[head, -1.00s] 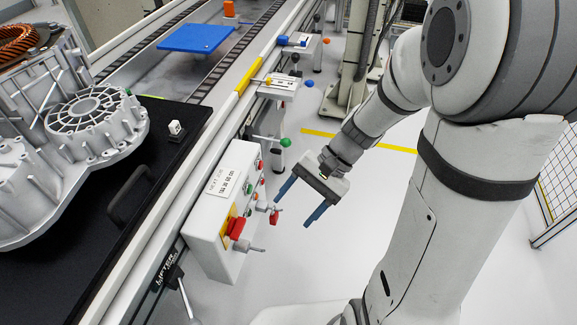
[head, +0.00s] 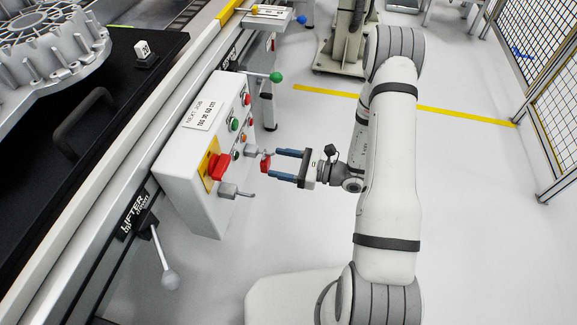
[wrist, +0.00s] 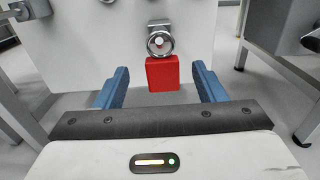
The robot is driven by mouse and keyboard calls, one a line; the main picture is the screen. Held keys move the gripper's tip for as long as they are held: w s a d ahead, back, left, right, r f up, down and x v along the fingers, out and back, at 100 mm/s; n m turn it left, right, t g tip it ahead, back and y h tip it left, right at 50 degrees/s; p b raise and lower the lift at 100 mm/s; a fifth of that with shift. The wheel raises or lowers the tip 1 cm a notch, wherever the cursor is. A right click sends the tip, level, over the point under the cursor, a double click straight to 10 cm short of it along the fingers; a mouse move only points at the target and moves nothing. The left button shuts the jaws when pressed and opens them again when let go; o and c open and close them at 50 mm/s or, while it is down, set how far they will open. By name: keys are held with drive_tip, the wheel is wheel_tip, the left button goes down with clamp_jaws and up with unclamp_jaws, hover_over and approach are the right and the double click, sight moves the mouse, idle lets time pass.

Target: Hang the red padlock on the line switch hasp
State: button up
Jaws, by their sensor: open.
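The red padlock (head: 265,163) hangs from a metal peg (head: 254,153) on the front of the grey control box (head: 190,165). In the wrist view the padlock (wrist: 162,74) is a red block under the round peg end (wrist: 159,41); its shackle is not clear. My gripper (head: 274,163) is open and faces the box. In the wrist view its blue fingers (wrist: 160,70) stand on either side of the padlock, with gaps left and right. The red line switch (head: 218,166) sits on a yellow plate, with a metal bracket and rod, apparently the hasp (head: 230,190), below it.
Several buttons (head: 234,124) sit on the box above the peg. A green-knobbed lever (head: 275,77) sticks out behind the box, and a grey-knobbed lever (head: 169,277) hangs at the lower left. Open floor (head: 300,230) lies to the right of the box.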

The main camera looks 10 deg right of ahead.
sight(265, 159)
drive_tip(key=b+x, duration=0.1)
drive_tip(key=x, duration=0.6)
drive_tip(key=c, duration=1)
drive_tip(key=shift+c, duration=0.6)
drive_tip(key=shift+d+r+p, duration=0.2)
drive_tip(key=shift+r+p, duration=0.15)
drive_tip(key=shift+r, duration=0.25)
drive_tip(key=shift+d, duration=0.2)
drive_tip(key=shift+v, duration=1.45)
